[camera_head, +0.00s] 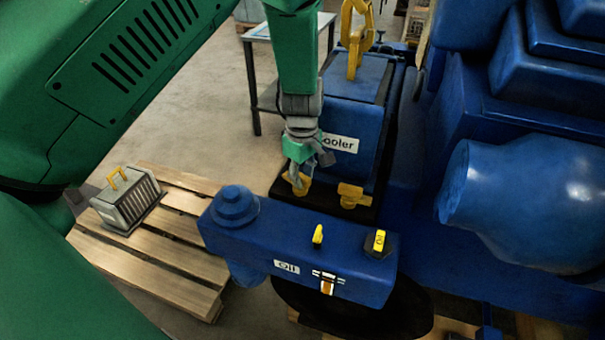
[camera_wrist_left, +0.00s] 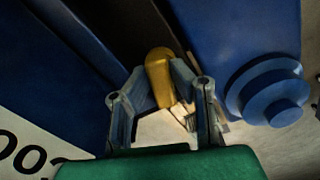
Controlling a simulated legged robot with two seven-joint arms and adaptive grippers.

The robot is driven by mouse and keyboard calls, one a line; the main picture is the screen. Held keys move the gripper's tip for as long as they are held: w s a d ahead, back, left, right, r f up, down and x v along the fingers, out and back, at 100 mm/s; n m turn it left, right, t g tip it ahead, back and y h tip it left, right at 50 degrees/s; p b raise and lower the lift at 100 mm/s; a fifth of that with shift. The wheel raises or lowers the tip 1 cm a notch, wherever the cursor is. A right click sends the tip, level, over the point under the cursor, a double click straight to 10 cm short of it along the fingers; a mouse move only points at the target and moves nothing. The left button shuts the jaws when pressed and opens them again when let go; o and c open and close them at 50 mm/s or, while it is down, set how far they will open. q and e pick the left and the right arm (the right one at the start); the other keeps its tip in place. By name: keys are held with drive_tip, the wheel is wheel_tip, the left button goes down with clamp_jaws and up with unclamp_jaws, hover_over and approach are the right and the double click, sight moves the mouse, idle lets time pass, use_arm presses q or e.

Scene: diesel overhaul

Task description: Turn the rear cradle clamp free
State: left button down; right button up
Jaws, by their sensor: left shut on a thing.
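My left gripper (camera_head: 298,172) reaches down beside the blue cooler (camera_head: 352,112), which carries a white label. Its jaws are shut on a yellow clamp handle (camera_head: 302,187) at the cooler's lower left corner. In the left wrist view, the two fingers (camera_wrist_left: 162,88) stand on either side of the rounded yellow handle (camera_wrist_left: 159,66). A second yellow clamp (camera_head: 352,195) sits to the right at the cooler's foot, apart from the gripper. Which of the two is the rear one, the pictures do not tell. My right gripper is not in view.
A blue oil housing (camera_head: 255,240) with a round cap (camera_head: 235,205) and yellow tabs lies just in front. A yellow lifting hook (camera_head: 357,40) is above the cooler. A grey finned part (camera_head: 127,207) rests on a wooden pallet (camera_head: 120,255) at left. Large blue engine parts (camera_head: 530,200) fill the right.

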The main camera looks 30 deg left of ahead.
use_arm(q)
drive_tip(key=shift+w+n, duration=0.2)
drive_tip(key=shift+n, duration=1.8)
drive_tip(key=c, duration=1.4)
unclamp_jaws()
drive_tip(key=shift+c, duration=0.2)
drive_tip(key=shift+r, duration=0.5)
wheel_tip(320, 180, up, 11)
drive_tip(key=shift+w, duration=0.15)
